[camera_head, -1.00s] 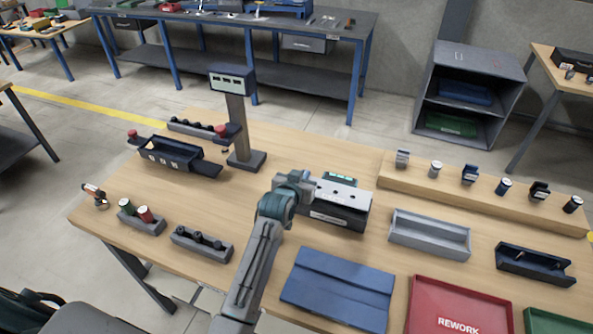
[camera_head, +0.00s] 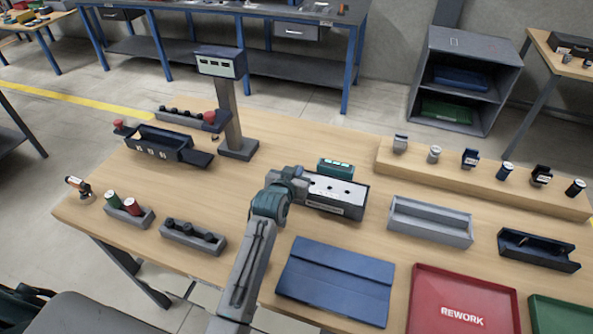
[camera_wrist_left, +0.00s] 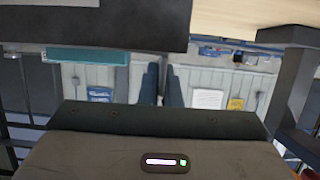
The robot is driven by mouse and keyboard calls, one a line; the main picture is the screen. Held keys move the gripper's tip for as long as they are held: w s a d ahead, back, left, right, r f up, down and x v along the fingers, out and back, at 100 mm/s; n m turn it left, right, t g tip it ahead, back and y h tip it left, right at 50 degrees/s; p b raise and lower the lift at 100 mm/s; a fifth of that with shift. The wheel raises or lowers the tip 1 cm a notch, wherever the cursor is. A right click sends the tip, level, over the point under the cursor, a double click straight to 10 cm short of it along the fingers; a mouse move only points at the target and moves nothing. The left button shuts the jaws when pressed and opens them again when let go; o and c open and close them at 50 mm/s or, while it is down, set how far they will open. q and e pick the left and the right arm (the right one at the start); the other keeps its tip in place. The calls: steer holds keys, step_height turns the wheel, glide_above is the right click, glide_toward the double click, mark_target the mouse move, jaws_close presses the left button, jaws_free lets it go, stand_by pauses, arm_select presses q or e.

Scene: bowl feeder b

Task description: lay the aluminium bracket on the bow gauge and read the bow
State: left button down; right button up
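The bow gauge (camera_head: 336,210) is a dark box on the wooden table, with a green display (camera_head: 335,168) at its back. A pale flat plate with dark holes (camera_head: 337,191), seemingly the aluminium bracket, lies along its top. I cannot tell whether it sits fully flat. My left gripper (camera_head: 301,176) is by the left end of the gauge and plate. In the left wrist view its two blue fingers (camera_wrist_left: 161,87) stand a little apart, with background between them and nothing held. A dark body with a teal strip (camera_wrist_left: 88,56) is close by. My right gripper is out of view.
A grey tray (camera_head: 430,222) and a dark tray (camera_head: 538,250) stand right of the gauge. A blue mat (camera_head: 335,282) and the red REWORK tray (camera_head: 462,305) lie in front. A display post (camera_head: 229,110) rises at back left. A raised wooden shelf (camera_head: 480,184) runs behind right.

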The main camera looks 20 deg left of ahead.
arm_select(q)
steer(key=shift+w+f, duration=0.15)
steer(key=shift+f, duration=0.2)
steer(key=c, duration=1.6)
jaws_free()
steer(key=shift+c, duration=0.2)
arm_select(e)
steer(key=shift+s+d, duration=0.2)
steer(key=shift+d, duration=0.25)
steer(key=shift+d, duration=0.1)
arm_select(q)
steer(key=shift+r, duration=0.2)
steer(key=b+v, duration=0.2)
steer(key=v, duration=1)
steer(key=shift+r, duration=0.45)
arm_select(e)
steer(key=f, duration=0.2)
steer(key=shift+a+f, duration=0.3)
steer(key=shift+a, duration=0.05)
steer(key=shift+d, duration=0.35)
arm_select(q)
steer(key=shift+a, duration=0.1)
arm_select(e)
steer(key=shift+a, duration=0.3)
